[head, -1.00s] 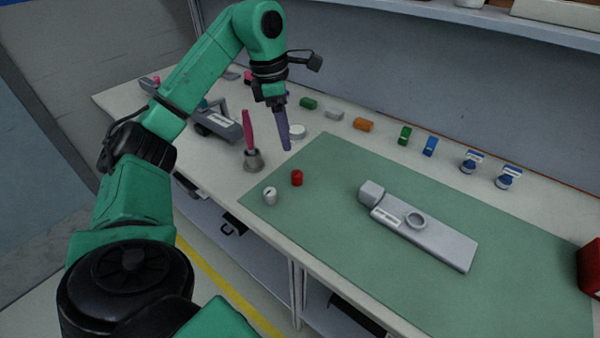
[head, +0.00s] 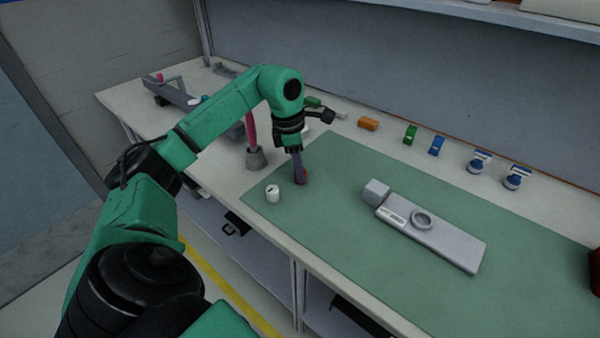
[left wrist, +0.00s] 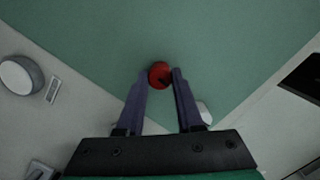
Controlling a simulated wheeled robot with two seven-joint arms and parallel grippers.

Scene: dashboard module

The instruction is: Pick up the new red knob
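The red knob (head: 304,176) stands on the green mat near its left corner, partly hidden by my left gripper (head: 300,181) in the head view. In the left wrist view the red knob (left wrist: 159,72) lies between the tips of the left gripper's purple fingers (left wrist: 160,76). The fingers are apart, one on each side and very close to the knob; firm contact is not visible. A white knob (head: 272,193) stands just left of it at the mat's edge. The grey module (head: 440,239) with a ring lies on the mat to the right. My right gripper is not in view.
A grey holder (head: 256,159) with a pink-handled tool stands behind the white knob. An orange block (head: 368,124), a green part (head: 410,135), a blue part (head: 437,145) and small blue-and-white items line the back. The mat (head: 350,270) in front of the module is clear.

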